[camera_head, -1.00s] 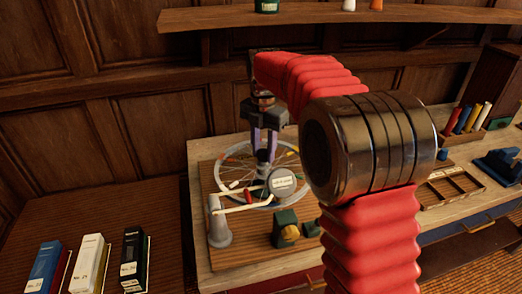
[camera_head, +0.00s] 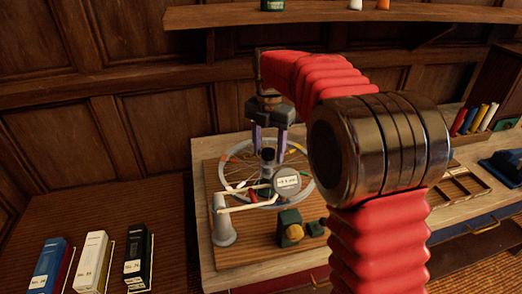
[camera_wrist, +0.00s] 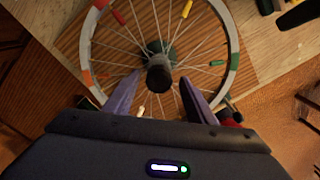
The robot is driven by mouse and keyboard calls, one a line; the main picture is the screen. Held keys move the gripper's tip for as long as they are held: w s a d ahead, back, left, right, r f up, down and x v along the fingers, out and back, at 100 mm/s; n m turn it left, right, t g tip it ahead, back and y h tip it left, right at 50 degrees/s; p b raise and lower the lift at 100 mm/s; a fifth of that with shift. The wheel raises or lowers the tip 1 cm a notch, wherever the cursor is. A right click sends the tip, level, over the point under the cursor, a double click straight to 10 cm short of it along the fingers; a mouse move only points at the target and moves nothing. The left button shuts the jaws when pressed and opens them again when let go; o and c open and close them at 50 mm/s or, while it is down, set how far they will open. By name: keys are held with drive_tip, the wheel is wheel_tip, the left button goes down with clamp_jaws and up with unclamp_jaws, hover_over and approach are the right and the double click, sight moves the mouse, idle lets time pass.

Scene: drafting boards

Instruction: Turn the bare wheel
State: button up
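The bare spoked wheel (camera_head: 228,168) lies flat on a wooden board, with coloured pieces on its rim and spokes. Its dark upright hub (camera_head: 267,160) stands in the middle; in the wrist view the wheel rim (camera_wrist: 234,50) and the hub (camera_wrist: 159,74) show from above. My gripper (camera_head: 268,150) is above the wheel with its fingers apart, at the hub's top. In the wrist view my gripper (camera_wrist: 158,95) is open, the hub lying between and slightly beyond the fingertips. No contact with the hub is visible.
A grey post (camera_head: 222,228) with pale arms and a round labelled dial (camera_head: 287,180) stands at the wheel's front edge. A green block (camera_head: 290,226) with a yellow part sits in front. Books (camera_head: 92,262) stand at left; a compartment tray (camera_head: 458,187) lies right.

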wheel_tip(320, 180, up, 14)
drive_tip(key=shift+f, duration=0.15)
idle(0.7)
